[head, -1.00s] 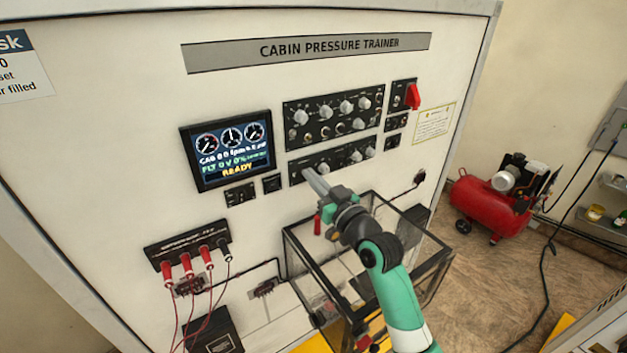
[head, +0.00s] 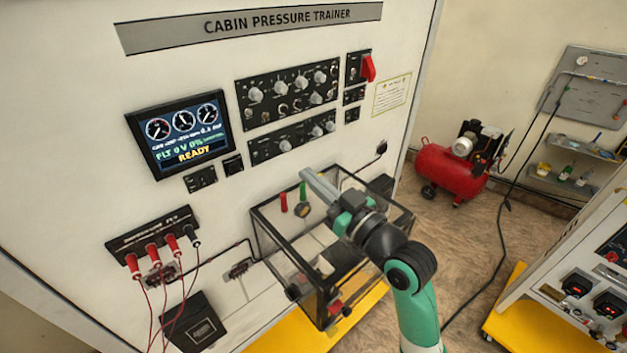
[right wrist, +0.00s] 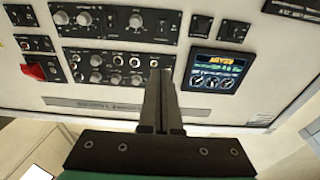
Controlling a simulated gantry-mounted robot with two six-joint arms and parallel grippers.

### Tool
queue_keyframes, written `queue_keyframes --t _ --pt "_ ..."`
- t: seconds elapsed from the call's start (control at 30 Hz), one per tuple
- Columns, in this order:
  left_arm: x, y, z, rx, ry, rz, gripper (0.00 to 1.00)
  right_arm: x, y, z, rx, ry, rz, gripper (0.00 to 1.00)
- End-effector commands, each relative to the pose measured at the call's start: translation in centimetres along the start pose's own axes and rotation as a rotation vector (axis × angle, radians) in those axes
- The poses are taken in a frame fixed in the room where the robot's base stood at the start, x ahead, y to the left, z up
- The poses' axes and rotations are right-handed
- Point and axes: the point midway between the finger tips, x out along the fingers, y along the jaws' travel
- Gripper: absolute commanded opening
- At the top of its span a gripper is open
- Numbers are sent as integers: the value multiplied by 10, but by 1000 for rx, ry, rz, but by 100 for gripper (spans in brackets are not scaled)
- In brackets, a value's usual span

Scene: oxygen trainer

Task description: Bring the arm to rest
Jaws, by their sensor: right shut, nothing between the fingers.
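My right arm is green and black and comes in from the lower right in the head view. Its gripper (head: 310,177) is shut and empty, in front of the trainer panel (head: 228,70) and above the clear box. In the right wrist view the shut fingers (right wrist: 160,75) point at the panel, which appears upside down. The display screen (head: 182,134) reads READY; it also shows in the right wrist view (right wrist: 214,72). My left gripper is not in view.
A clear box with a black frame (head: 326,303) stands against the panel below my right gripper. Red plugs with cables (head: 152,254) are at the lower left. A red compressor (head: 446,170) stands on the floor. Another console (head: 575,255) is at the right edge.

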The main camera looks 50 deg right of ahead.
Motion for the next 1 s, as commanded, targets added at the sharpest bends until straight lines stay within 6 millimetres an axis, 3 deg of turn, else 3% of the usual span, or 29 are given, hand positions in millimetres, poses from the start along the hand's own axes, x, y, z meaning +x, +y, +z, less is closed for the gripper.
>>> queue_keyframes --t 0.57,0.67,0.77,0.83,1.0 --pt "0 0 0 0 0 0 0 -2 0 -1 0 0 0 0" --pt "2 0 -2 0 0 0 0 0 -7 -4 2 3 -14 0" --pt "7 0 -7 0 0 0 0 7 -34 -30 1 40 -67 0" --pt "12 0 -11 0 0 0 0 10 -62 -68 -3 104 -121 0" --pt "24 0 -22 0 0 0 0 -8 -132 -194 -6 349 -223 0"
